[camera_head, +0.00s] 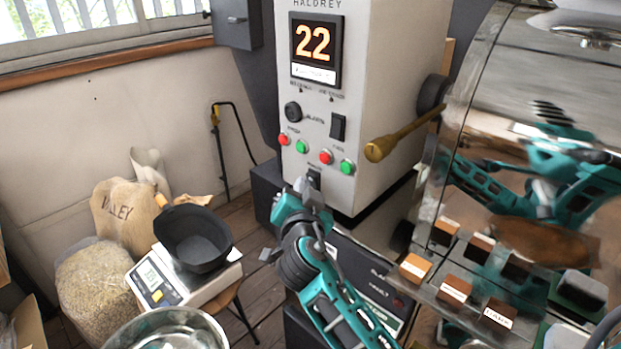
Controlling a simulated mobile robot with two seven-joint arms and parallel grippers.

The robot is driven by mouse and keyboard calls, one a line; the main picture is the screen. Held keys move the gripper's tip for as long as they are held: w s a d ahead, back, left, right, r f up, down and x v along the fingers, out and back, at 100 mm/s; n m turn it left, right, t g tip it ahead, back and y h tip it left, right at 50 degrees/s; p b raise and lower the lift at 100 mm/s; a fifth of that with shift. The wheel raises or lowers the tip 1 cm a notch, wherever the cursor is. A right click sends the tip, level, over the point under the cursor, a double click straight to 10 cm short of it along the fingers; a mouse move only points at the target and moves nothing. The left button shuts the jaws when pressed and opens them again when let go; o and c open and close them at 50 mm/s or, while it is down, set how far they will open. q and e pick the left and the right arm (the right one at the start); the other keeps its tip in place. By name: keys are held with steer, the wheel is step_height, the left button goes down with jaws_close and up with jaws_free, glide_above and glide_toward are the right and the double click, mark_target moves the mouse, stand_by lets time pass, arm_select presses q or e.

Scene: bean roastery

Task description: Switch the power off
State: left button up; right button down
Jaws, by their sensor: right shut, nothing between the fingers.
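The roaster's pale control cabinet (378,70) stands in the middle with an orange "22" display (316,42). A black rocker switch (338,127) sits to the right of a round black knob (292,111). Below the red and green buttons is a small dark switch (314,175) under a label too small to read. My right gripper (309,188) is shut and empty, with its fingertips right at this lower switch and partly covering it. I cannot tell whether they touch it or which way it is set. My left gripper is not in view.
A brass-coloured handle (400,135) juts out to the right of the panel. The shiny curved metal (540,70) at right reflects teal arms. A scale (160,283) with a black pan (194,240), sacks (127,213) and a metal bowl (165,330) stand at left.

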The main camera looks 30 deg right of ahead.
steer(key=shift+w+d, duration=0.1)
steer(key=shift+d, duration=0.15)
stand_by(0.4)
steer(key=shift+a, duration=0.1)
steer(key=shift+s+a+b, duration=0.25)
steer(key=shift+a+b, duration=0.3)
steer(key=shift+a, duration=0.05)
